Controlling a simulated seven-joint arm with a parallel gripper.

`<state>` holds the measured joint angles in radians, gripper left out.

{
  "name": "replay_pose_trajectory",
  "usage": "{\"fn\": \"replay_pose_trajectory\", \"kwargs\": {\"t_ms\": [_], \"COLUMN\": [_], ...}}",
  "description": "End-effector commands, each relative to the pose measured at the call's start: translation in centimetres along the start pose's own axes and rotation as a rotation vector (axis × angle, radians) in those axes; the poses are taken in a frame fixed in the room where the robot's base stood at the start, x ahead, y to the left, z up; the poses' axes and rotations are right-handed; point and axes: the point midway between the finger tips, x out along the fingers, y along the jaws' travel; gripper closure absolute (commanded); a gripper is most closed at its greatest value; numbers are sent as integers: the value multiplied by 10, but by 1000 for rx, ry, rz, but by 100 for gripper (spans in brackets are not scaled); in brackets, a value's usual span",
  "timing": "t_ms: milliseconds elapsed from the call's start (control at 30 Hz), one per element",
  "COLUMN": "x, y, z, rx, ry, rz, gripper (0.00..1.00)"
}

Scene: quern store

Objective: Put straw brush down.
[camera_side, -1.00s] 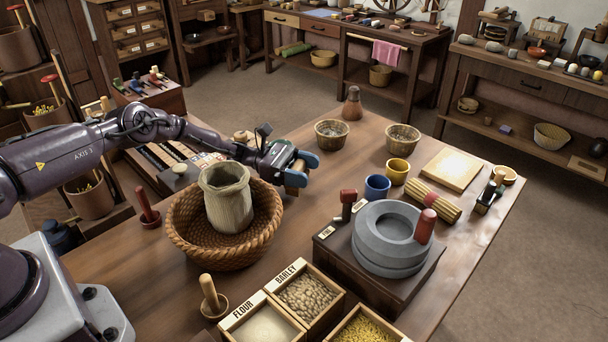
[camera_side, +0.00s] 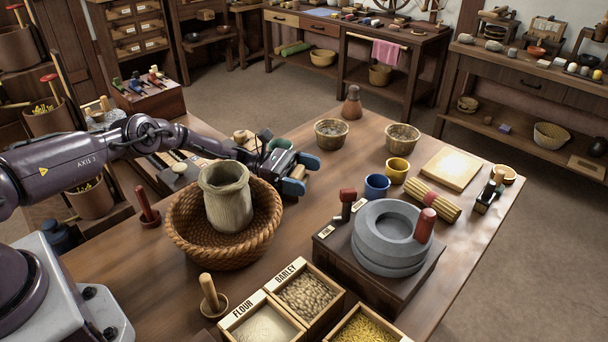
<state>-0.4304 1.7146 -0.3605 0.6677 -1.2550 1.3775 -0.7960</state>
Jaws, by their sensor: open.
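My gripper (camera_side: 301,173) is at the left-rear part of the wooden table, just past the basket, with its two blue fingertips apart. A small tan piece (camera_side: 300,172) shows between the fingertips; it may be the straw brush, but it is mostly hidden. I cannot tell whether it rests on the table or touches a finger. A pale ribbed straw-like bundle (camera_side: 448,207) with a red band lies farther right on the table, well away from my gripper.
The wicker basket (camera_side: 188,238) holding a fluted clay jar (camera_side: 228,205) stands left of my gripper. Two small bowls (camera_side: 331,133) (camera_side: 402,137) stand behind and right. The stone quern (camera_side: 385,262) is at front right. Bare tabletop (camera_side: 345,170) lies right of my gripper.

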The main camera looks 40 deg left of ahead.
Motion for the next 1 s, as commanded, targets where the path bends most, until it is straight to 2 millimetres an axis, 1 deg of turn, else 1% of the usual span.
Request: {"fn": "replay_pose_trajectory", "kwargs": {"t_ms": [67,167,400,500,600,700,800,933,1000], "x": [0,-18,-71,-90,-105,-115,-120,-120,-117], "y": [0,1,1,0,0,0,0,0,1], "z": [4,3,3,2,2,3,2,4,9], "rx": [0,0,0,0,0,0,-1,1,14], "ry": [1,1,0,1,0,0,0,3,16], "rz": [0,4,5,4,2,2,1,-2,-15], "gripper": [9,9,9,9,9,9,9,9,9]}}
